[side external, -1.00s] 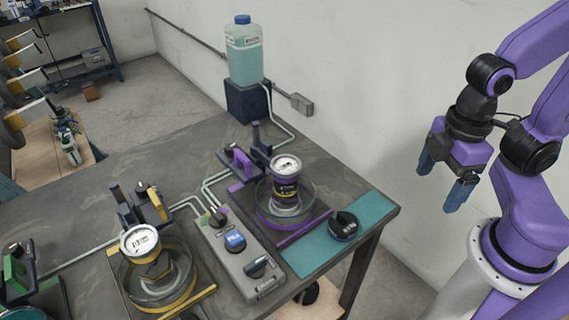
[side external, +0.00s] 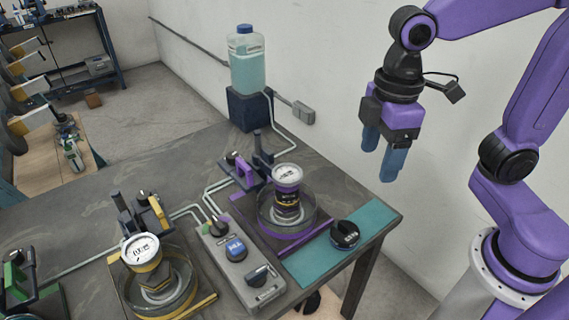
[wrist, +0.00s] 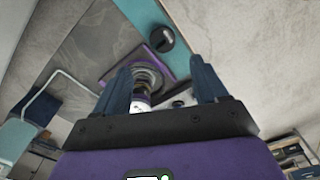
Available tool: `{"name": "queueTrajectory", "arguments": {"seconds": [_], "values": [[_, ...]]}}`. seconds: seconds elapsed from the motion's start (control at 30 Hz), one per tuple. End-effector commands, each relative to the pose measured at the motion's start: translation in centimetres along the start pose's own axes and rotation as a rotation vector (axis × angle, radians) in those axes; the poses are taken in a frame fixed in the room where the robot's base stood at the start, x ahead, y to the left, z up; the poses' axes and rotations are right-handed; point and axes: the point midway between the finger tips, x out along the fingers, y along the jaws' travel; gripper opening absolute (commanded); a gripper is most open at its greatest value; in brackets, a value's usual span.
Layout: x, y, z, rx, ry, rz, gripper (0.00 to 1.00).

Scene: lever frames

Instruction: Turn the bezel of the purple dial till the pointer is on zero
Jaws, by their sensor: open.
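The purple dial (side external: 287,177) has a round white face and stands upright on a dark and purple post inside a clear round dish on the purple-edged plate (side external: 271,250). Its pointer is too small to read. It also shows in the wrist view (wrist: 140,104), partly hidden by my left finger. My gripper (side external: 381,166) is open and empty, with blue fingers pointing down. In the side view it is up and to the right of the dial, apart from it. The open fingers also show in the wrist view (wrist: 163,80).
A yellow-trimmed dial (side external: 141,250) stands at front left. A grey control box (side external: 240,262) with knobs lies between the two dials. A black knob (side external: 345,234) sits on the teal strip (side external: 310,262). Purple-marked levers (side external: 242,172) and a bottle (side external: 247,62) stand behind.

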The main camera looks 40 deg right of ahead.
Motion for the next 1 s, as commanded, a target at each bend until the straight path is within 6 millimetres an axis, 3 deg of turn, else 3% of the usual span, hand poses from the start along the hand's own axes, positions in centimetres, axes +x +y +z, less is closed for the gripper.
{"name": "queueTrajectory", "arguments": {"seconds": [0.2, 0.5, 0.8, 1.0], "values": [[-3.3, 2.7, -5.8, -0.001, -0.005, 0.001, 0.72], [-7.5, 5.9, -11.9, -0.001, -0.013, 0.000, 0.72], [-9.8, 7.6, -14.6, -0.001, -0.019, -0.002, 0.72], [-9.5, 7.8, -14.8, -0.001, -0.021, -0.002, 0.72]]}}
